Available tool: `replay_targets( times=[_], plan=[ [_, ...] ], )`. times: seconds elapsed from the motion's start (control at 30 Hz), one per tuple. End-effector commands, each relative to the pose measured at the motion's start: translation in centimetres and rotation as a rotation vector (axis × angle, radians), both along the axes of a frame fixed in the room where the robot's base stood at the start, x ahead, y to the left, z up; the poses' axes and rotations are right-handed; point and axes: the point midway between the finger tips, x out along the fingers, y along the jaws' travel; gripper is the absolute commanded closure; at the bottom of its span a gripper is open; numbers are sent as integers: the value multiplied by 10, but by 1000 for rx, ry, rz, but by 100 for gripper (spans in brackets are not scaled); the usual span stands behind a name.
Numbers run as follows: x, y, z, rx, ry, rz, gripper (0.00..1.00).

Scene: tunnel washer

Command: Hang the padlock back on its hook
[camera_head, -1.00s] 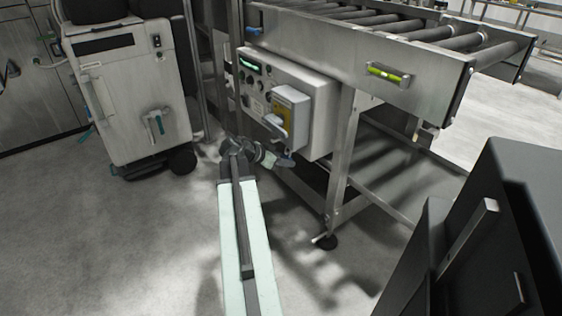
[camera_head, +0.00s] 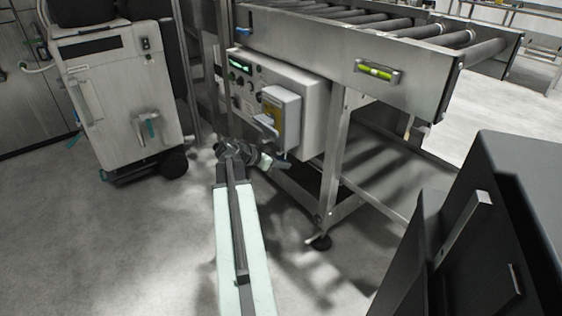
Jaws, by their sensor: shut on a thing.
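My gripper (camera_head: 280,164) is at the far end of my pale arm, low in front of the control box. It is small in the view and partly blends with the box's lower edge. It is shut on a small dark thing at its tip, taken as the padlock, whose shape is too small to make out. A grey switch housing (camera_head: 284,108) with a yellow plate sticks out from the control box (camera_head: 313,105), just above my gripper. I cannot make out the padlock's hook. Whether the gripper touches the box cannot be told.
A roller conveyor (camera_head: 330,45) with a yellow-green level (camera_head: 378,71) runs above the box. Its metal leg (camera_head: 331,165) stands right of my gripper. A white wheeled cabinet (camera_head: 117,95) stands left. A dark box (camera_head: 530,190) is at near right. Floor between is clear.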

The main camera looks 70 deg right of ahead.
Motion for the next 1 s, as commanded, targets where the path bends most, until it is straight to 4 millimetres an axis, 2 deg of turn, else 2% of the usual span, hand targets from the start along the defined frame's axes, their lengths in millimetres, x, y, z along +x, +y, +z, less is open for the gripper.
replay_targets(
  times=[0.03, 0.07, 0.1, 0.13, 0.47, 0.8, 1.0],
  plan=[
    [0, 0, 0, 0, 0, 0, 100],
    [0, 0, 0, 0, 0, 0, 52],
    [0, 0, 0, 0, 0, 0, 41],
    [0, 0, 0, 0, 0, 0, 35],
    [1, 2, 2, 0, 0, 1, 35],
    [26, 44, 40, 0, 0, 1, 35],
    [33, 55, 45, 0, 0, 0, 35]
  ],
)
